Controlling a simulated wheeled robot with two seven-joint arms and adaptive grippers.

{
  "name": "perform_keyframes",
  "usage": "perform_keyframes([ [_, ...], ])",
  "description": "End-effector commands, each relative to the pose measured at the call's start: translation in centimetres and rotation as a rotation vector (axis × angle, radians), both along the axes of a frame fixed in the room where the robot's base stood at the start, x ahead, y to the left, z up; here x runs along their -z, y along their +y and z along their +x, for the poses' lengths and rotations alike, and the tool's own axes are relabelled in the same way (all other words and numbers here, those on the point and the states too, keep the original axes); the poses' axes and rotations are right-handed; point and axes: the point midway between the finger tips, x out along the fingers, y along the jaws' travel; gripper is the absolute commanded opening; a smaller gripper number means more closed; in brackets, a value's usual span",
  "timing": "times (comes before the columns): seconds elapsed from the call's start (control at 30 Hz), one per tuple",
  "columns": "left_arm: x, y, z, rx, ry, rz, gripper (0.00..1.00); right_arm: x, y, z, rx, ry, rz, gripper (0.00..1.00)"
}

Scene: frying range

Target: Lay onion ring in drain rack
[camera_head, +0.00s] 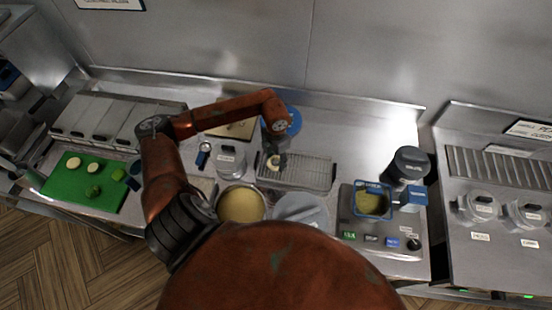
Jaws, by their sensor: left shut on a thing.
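The drain rack (312,172) is a wire rack in the middle of the counter. My left gripper (274,160) is over the rack's left end, at the end of my orange arm. It is shut on a small pale ring, the onion ring (272,163). I cannot tell whether the ring touches the wires or hangs just above them. My right gripper is not in view.
A fryer (371,203) with a basket stands right of the rack. A bowl of pale batter (241,204) and a grey-lidded container (301,209) stand in front. The rack's right part is bare.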

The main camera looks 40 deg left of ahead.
Motion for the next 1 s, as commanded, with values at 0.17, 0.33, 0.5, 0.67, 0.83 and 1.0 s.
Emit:
perform_keyframes([
  [0.17,-0.1,0.0,0.0,0.000,0.000,0.000,0.30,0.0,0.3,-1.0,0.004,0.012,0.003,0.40],
  [0.33,-0.1,0.0,0.0,0.000,0.000,0.000,0.54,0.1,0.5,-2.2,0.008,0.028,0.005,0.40],
  [0.5,-0.1,0.0,0.0,0.000,0.000,0.000,0.64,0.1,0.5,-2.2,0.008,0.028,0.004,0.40],
  [0.67,-0.1,0.0,0.0,0.000,0.000,0.000,0.64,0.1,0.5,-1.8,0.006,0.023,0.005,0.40],
  [0.83,-0.7,0.1,0.0,0.000,-0.001,0.001,0.64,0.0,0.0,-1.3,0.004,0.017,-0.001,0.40],
  [1.0,-3.3,0.1,0.1,0.001,-0.004,0.003,0.64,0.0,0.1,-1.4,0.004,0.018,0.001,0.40],
])
